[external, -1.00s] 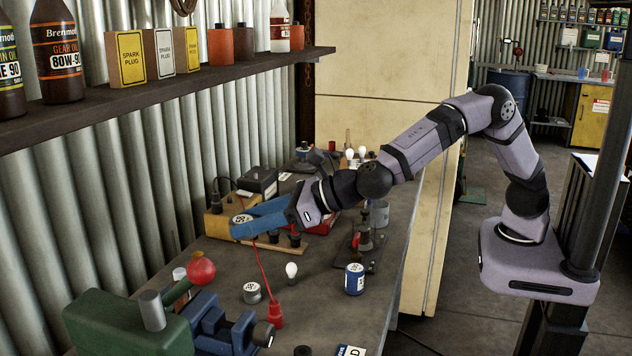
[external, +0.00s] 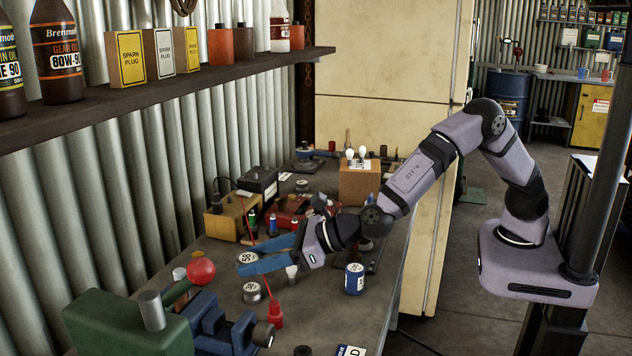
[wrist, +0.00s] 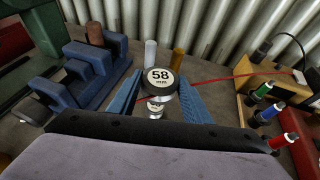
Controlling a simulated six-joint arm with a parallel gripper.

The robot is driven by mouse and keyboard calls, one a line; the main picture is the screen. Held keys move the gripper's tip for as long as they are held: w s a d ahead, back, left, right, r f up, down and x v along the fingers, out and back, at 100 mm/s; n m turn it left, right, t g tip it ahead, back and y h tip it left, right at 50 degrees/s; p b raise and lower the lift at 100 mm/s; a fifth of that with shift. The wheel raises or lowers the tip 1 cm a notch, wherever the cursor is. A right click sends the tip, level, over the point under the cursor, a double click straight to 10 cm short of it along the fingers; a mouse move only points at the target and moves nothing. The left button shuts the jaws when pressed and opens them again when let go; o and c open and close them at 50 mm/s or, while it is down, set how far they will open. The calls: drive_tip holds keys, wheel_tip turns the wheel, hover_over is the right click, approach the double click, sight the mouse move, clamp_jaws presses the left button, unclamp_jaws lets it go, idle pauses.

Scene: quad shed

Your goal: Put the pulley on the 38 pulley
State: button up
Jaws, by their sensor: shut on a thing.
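My gripper (external: 268,257) is shut on a pulley (external: 246,257) with a white round label. In the wrist view this held pulley (wrist: 160,82) reads "58 mm" and sits between the blue fingertips. A second silver pulley (external: 251,293) with a white label stands on the bench just below the held one, with a gap between them.
A blue vise (external: 222,328) stands nearer the camera. A red bottle (external: 276,318) has a long thin spout slanting up near my gripper. A blue-labelled can (external: 354,279) stands to the right.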

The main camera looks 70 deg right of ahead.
drive_tip(key=shift+f, duration=1.95)
drive_tip(key=shift+f, duration=0.15)
drive_tip(key=o, duration=1.2)
drive_tip(key=shift+c, duration=0.2)
drive_tip(key=shift+r, duration=0.2)
drive_tip(key=b+v, duration=0.2)
drive_tip(key=v, duration=1)
drive_tip(key=shift+f, duration=0.1)
